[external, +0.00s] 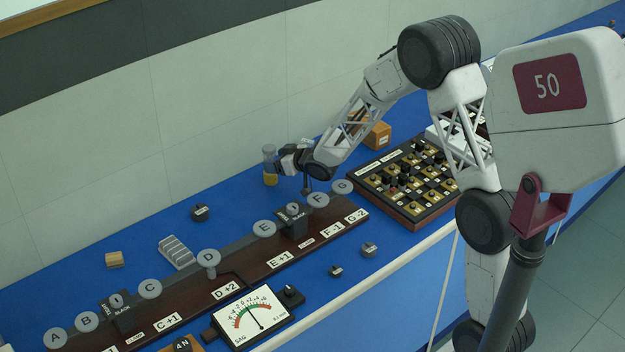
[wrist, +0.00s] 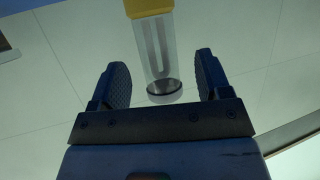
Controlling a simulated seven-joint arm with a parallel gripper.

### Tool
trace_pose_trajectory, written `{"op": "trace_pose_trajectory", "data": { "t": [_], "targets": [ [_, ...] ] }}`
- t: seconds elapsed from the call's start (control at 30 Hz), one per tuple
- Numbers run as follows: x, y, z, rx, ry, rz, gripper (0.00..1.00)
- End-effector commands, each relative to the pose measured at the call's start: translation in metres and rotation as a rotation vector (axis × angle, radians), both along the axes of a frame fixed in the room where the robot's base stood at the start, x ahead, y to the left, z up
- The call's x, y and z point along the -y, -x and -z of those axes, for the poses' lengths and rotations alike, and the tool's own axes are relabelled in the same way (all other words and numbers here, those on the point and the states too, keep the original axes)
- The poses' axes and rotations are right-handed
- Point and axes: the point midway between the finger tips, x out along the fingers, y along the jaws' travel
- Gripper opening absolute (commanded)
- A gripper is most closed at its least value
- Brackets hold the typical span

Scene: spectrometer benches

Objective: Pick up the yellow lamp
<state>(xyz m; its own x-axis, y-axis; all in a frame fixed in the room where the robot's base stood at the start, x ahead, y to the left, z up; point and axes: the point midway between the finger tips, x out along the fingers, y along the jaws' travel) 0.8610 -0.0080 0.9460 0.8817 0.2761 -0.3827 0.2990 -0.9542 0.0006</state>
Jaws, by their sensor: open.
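The yellow lamp (external: 270,167) stands upright on the blue bench top near the wall, a clear glass tube on a yellow base. In the wrist view the lamp (wrist: 155,50) appears inverted, its yellow base cut off by the top edge and its round glass end nearest me. My gripper (external: 282,159) is level and just right of the lamp in the external view. In the wrist view my open gripper (wrist: 161,75) has one finger on each side of the glass, with a visible gap on both sides.
A long dark wooden rail with lettered grey discs (external: 209,258) runs along the bench in front. A black-and-gold board (external: 412,222) and an orange-brown wooden block (external: 378,135) stand to the right. The wall (external: 205,120) rises close behind the lamp.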

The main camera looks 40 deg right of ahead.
Motion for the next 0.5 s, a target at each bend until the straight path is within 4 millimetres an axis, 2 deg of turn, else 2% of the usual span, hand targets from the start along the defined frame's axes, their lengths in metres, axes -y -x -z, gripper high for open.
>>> {"op": "trace_pose_trajectory", "data": {
  "t": [0.3,0.5],
  "targets": [
    [-0.006,-0.024,0.011,0.0,-0.001,0.001,0.71],
    [-0.008,-0.029,0.013,0.0,-0.001,0.001,0.71]
  ]
}}
